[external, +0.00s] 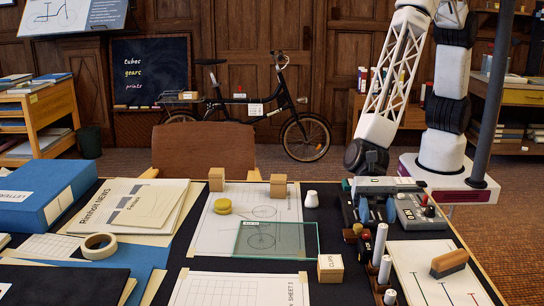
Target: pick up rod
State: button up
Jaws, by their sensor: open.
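Several upright white cylinders with dark bases, which look like rods, stand in a row at the right of the table. The tallest white rod (380,244) is farthest back, another (385,269) is in front of it, and a short one (390,297) is near the bottom edge. I cannot tell which is the rod named. My gripper (378,211) appears as a dark hand with two blue fingertips, open and apart. It is just behind the tallest rod, and nothing shows between its fingertips. Its outline merges with the grey device.
A grey device (411,213) with knobs is right of my gripper. A glass plate (290,240) lies on the drawing sheet, beside wooden blocks (278,186) and a labelled block (331,268). A brown-topped brush or block (449,263) lies on the right sheet. Folders (135,205) fill the left.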

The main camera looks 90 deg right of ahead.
aim_at(384, 238)
jog(key=shift+x, duration=0.9)
jog(key=shift+a, duration=0.1)
jog(key=shift+x, duration=2.55)
jog(key=shift+r, duration=0.1)
grip_shut()
